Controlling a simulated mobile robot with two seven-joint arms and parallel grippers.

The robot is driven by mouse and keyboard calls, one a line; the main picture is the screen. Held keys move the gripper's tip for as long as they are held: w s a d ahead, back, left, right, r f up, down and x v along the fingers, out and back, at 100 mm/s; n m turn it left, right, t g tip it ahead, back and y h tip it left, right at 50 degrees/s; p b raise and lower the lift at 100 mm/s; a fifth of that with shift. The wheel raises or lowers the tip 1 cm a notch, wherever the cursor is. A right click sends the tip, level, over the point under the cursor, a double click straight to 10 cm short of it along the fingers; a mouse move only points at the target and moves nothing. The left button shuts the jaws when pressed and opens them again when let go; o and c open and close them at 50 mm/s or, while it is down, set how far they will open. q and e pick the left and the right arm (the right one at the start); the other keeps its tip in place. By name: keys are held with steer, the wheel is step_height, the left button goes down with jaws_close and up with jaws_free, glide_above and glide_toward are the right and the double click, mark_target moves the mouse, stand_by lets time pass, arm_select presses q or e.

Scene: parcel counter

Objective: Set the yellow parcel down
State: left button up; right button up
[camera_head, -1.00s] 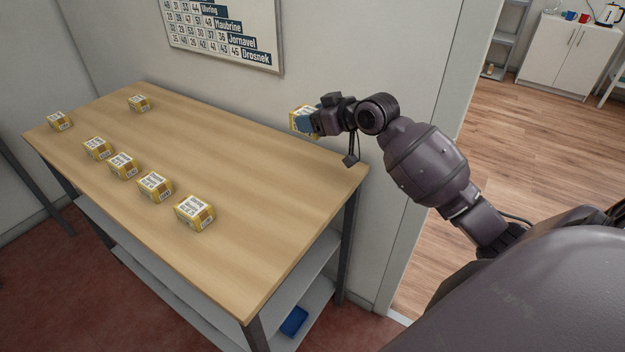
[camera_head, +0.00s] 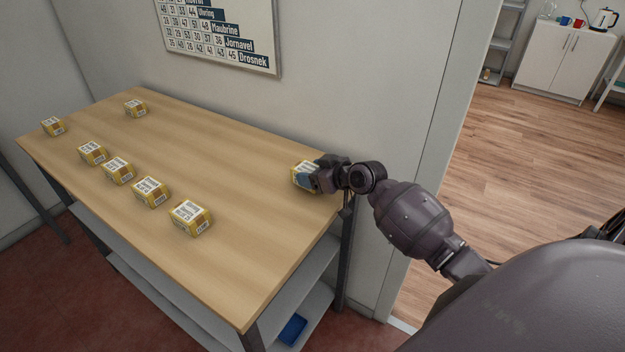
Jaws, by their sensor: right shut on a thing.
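My right gripper (camera_head: 312,178) is shut on a yellow parcel (camera_head: 300,172) with a white printed label. It holds the parcel at the back right corner of the wooden table (camera_head: 250,170), low over the top. I cannot tell whether the parcel touches the table. The gripper covers the parcel's right side. Several similar yellow parcels stand on the table: a row from the left to the front middle, the nearest being this parcel (camera_head: 190,217), and another at the back left (camera_head: 134,108). My left gripper is not in view.
The wall with a printed board (camera_head: 222,35) stands behind the table. The middle and right of the tabletop are clear. A shelf under the table holds a blue item (camera_head: 292,329). A doorway on the right opens to a room with a white cabinet (camera_head: 560,60).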

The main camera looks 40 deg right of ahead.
steer(key=shift+f, duration=1.05)
steer(key=shift+f, duration=0.15)
steer(key=o, duration=1)
steer(key=shift+s, duration=0.1)
